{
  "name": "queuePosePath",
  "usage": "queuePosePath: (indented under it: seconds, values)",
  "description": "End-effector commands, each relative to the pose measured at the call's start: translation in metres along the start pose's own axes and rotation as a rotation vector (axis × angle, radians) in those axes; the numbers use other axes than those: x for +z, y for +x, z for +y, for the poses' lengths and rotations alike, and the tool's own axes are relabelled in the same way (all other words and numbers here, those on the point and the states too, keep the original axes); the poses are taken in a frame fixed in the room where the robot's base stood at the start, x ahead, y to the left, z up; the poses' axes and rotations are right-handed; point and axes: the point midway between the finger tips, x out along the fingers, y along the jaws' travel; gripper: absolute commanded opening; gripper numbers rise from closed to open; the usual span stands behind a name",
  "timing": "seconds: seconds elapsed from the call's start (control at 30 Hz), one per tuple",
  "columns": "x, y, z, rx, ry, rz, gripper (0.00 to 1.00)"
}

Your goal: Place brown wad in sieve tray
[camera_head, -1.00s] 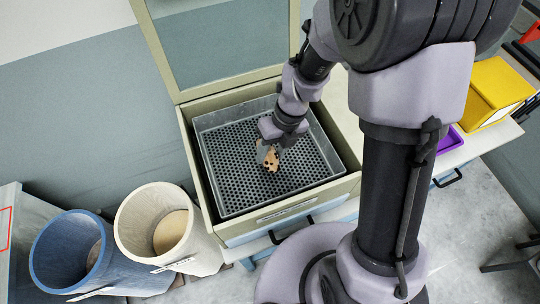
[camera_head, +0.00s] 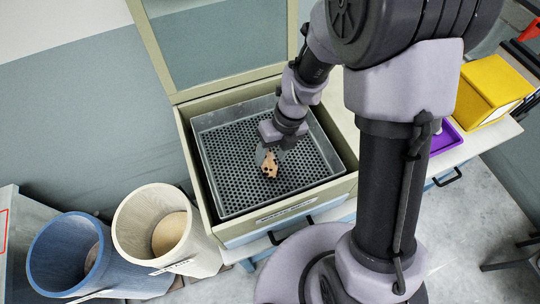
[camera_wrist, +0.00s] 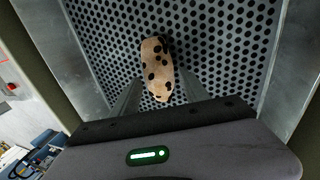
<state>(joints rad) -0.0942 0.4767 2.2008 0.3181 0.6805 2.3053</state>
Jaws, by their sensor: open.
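A tan-brown wad with dark spots (camera_head: 270,166) lies on the perforated floor of the grey sieve tray (camera_head: 228,207). The wad (camera_wrist: 157,68) also shows in the wrist view, with the tray's holed floor (camera_wrist: 220,40) around it. The tray sits inside a cream open-lidded box. My gripper (camera_head: 268,152) is inside the tray space, right by the wad. In the wrist view its two fingers (camera_wrist: 160,98) stand apart on either side of the wad's near end. Whether a finger touches the wad cannot be told.
A blue bin (camera_head: 62,255) and a cream bin (camera_head: 130,225) stand left of the box. A yellow box (camera_head: 490,85) and a purple tray (camera_head: 445,138) are at the right.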

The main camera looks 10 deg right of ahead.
Motion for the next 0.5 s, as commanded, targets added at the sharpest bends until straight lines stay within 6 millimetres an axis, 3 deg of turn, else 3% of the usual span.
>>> queuePosePath:
  seconds: [0.03,0.2,0.43,0.5]
  values:
    - [0.001,-0.019,0.001,-0.001,0.001,-0.005,0.53]
    - [0.001,-0.069,0.001,-0.002,0.000,-0.006,0.53]
    - [0.000,-0.104,0.001,-0.002,-0.007,-0.004,0.53]
    - [-0.002,-0.117,0.003,-0.012,-0.087,-0.023,0.53]
